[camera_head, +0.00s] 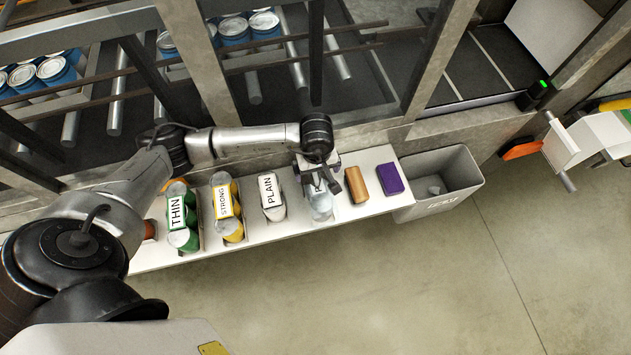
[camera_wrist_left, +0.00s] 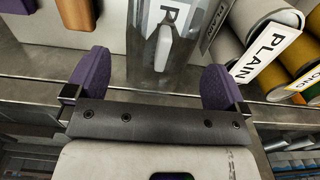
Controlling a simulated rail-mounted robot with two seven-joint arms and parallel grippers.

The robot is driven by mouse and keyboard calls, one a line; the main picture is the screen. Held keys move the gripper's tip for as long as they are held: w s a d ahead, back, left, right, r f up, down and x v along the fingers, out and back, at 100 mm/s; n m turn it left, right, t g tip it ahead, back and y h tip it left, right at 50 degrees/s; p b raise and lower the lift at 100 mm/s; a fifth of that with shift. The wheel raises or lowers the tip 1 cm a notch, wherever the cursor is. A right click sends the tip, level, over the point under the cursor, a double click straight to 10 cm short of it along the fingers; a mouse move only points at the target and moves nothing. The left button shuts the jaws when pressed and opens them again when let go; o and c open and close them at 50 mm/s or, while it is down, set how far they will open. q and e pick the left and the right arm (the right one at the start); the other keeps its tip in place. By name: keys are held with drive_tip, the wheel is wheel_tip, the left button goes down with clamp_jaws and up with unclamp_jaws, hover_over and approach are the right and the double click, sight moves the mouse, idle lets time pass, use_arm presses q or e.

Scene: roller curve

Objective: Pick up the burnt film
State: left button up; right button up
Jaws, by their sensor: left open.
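My left gripper (camera_head: 318,182) reaches over the white shelf (camera_head: 262,237) from above. Its two purple-padded fingers stand wide apart in the left wrist view (camera_wrist_left: 152,85). A clear, shiny film-like piece (camera_head: 321,207) lies below the fingers in the head view, partly hidden by the gripper. In the left wrist view a glossy, see-through piece (camera_wrist_left: 150,70) shows between and beyond the fingers, apart from both pads. I cannot tell from its look whether it is burnt. My right gripper is not in view.
Rolls labelled THIN (camera_head: 180,215), STRONG (camera_head: 227,207) and PLAIN (camera_head: 271,196) lie left of the gripper. A brown block (camera_head: 356,184) and a purple block (camera_head: 390,179) lie to its right. A grey bin (camera_head: 440,205) stands beyond the shelf end. Metal frame posts rise behind.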

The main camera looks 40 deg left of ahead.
use_arm(q)
drive_tip(key=shift+f, duration=0.95)
drive_tip(key=f+b, duration=0.1)
drive_tip(key=f, duration=0.1)
drive_tip(key=f+b, duration=0.1)
drive_tip(key=f, duration=0.2)
drive_tip(key=shift+a+b, duration=0.2)
drive_tip(key=shift+b, duration=0.2)
drive_tip(key=shift+r, duration=0.1)
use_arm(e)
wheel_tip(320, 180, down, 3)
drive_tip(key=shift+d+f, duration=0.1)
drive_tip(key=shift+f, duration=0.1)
use_arm(q)
drive_tip(key=c, duration=0.7)
wheel_tip(320, 180, up, 31)
drive_tip(key=p, duration=1.5)
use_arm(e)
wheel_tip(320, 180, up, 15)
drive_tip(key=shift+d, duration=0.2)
use_arm(q)
drive_tip(key=shift+s+d, duration=0.1)
